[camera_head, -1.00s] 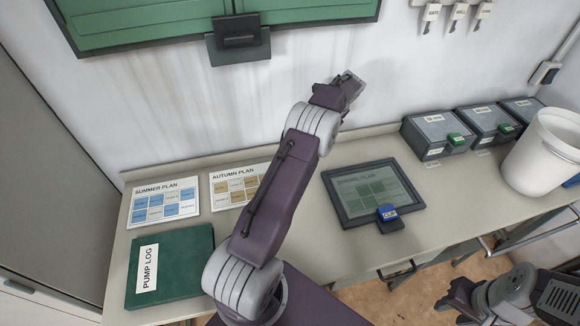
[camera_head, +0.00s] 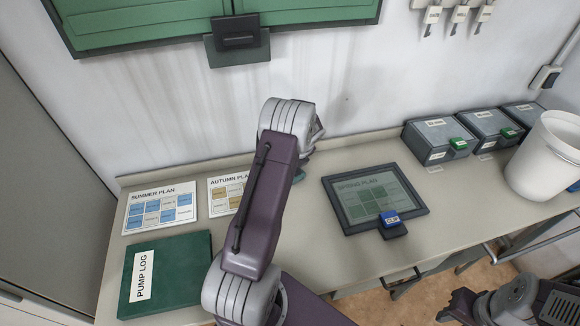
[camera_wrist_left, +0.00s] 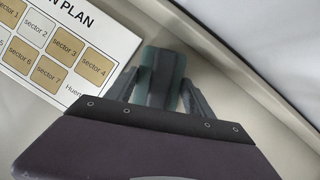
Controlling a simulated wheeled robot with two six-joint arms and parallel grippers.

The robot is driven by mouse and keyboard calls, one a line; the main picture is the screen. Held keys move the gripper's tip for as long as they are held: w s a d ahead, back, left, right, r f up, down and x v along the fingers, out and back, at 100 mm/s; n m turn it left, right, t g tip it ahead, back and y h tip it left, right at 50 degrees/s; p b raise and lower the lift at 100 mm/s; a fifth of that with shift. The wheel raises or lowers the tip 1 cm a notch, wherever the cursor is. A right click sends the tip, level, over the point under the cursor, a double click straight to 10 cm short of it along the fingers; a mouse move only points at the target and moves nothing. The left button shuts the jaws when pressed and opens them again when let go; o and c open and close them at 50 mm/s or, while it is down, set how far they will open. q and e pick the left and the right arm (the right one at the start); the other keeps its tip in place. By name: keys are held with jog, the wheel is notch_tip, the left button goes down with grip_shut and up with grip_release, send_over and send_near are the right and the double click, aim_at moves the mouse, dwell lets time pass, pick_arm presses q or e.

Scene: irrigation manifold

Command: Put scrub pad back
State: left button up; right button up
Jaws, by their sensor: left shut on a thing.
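The dark green scrub pad (camera_wrist_left: 163,72) stands between the fingers of my left gripper (camera_wrist_left: 160,88) in the left wrist view. The gripper is shut on it. It is over or at the counter, beside the corner of the autumn plan sheet (camera_wrist_left: 60,45); I cannot tell whether it touches the surface. In the head view, my left arm hides most of the gripper, and only a little green (camera_head: 299,175) shows beside the arm. Part of my right arm shows at the lower right; its fingers cannot be made out.
The counter (camera_head: 290,215) holds the summer plan sheet (camera_head: 160,207), a green pump log (camera_head: 170,272), a framed spring plan (camera_head: 340,205) with a blue clip (camera_head: 390,218), grey boxes (camera_head: 438,140) and a white bucket (camera_head: 545,155). The wall rises behind. Bare counter lies between autumn plan and frame.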

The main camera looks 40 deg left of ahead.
pick_arm(q)
jog(key=o, duration=1.4)
jog(key=shift+o, duration=0.2)
jog(key=p+v, duration=0.2)
jog(key=v, duration=1)
jog(key=s+d+n+h, duration=0.4)
jog(key=s+d+n, duration=1.5)
jog(key=s+n, duration=0.1)
jog(key=shift+d+f+n, duration=0.2)
jog(key=shift+d+n, duration=0.2)
jog(key=shift+n, duration=0.3)
